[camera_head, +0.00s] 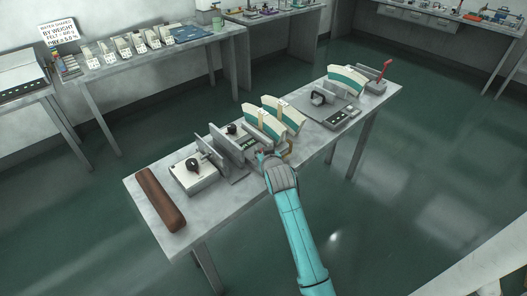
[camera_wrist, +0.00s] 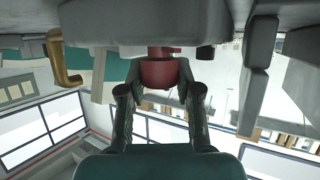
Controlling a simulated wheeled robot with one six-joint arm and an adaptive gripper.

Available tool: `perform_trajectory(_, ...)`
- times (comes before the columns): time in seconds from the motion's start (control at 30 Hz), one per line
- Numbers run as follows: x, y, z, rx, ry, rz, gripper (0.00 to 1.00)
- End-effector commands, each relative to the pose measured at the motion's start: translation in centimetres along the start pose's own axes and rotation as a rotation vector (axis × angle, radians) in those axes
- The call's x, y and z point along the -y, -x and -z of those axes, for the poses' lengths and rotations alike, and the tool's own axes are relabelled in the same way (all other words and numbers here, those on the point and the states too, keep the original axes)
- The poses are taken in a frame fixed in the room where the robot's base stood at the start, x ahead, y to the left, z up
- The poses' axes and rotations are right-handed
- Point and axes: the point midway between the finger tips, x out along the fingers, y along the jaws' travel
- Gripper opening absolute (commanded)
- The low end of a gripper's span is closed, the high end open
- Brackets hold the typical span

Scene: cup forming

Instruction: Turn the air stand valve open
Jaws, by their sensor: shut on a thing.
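In the wrist view a red valve knob (camera_wrist: 158,72) sits between the two fingers of my gripper (camera_wrist: 159,80), under a grey body (camera_wrist: 140,25) that I take to be the air stand. The fingers are shut on the knob from both sides. In the head view my gripper (camera_head: 262,158) is at the front edge of the long grey table, near its middle. There my gripper and wrist hide the knob and part of the stand. I cannot tell how far the knob is turned.
A brass hook (camera_head: 289,148) is close right of my gripper. Upright grey plates (camera_head: 226,149) stand to its left, and teal-and-cream curved pieces (camera_head: 283,114) behind it. A brown padded bar (camera_head: 160,199) lies at the table's left end. A red lever (camera_head: 385,70) stands at the right end.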

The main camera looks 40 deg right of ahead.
Motion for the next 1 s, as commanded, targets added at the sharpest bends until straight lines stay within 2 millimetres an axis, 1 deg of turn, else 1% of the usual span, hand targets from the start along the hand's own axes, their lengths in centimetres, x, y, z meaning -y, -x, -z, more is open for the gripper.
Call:
perform_trajectory(0.03,0.32,-0.02,-0.09,0.003,-0.009,-0.028,0.0)
perform_trajectory(0.6,0.24,-0.11,-0.08,0.015,-0.169,-0.412,0.0)
perform_trajectory(0.8,0.15,-0.09,-0.12,0.018,-0.207,-0.503,0.0)
perform_trajectory(1.0,0.04,-0.09,-0.18,0.019,-0.227,-0.552,0.0)
